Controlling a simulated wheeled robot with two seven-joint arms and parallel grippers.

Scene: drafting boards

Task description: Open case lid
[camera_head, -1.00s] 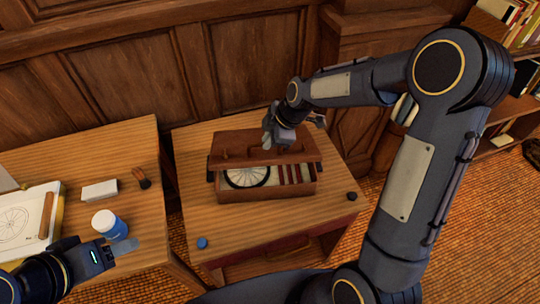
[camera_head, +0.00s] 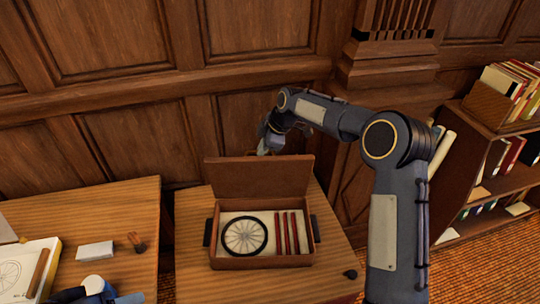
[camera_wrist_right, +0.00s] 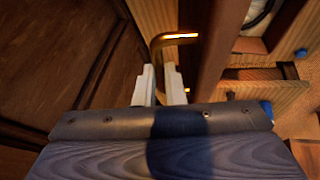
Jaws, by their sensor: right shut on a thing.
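The wooden case (camera_head: 262,263) stands on the right table with its lid (camera_head: 258,177) raised about upright at the back.
A dark knob-like object (camera_head: 350,274) lies right of the case. A bookshelf (camera_head: 500,165) stands at right; the panelled wall is close behind.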

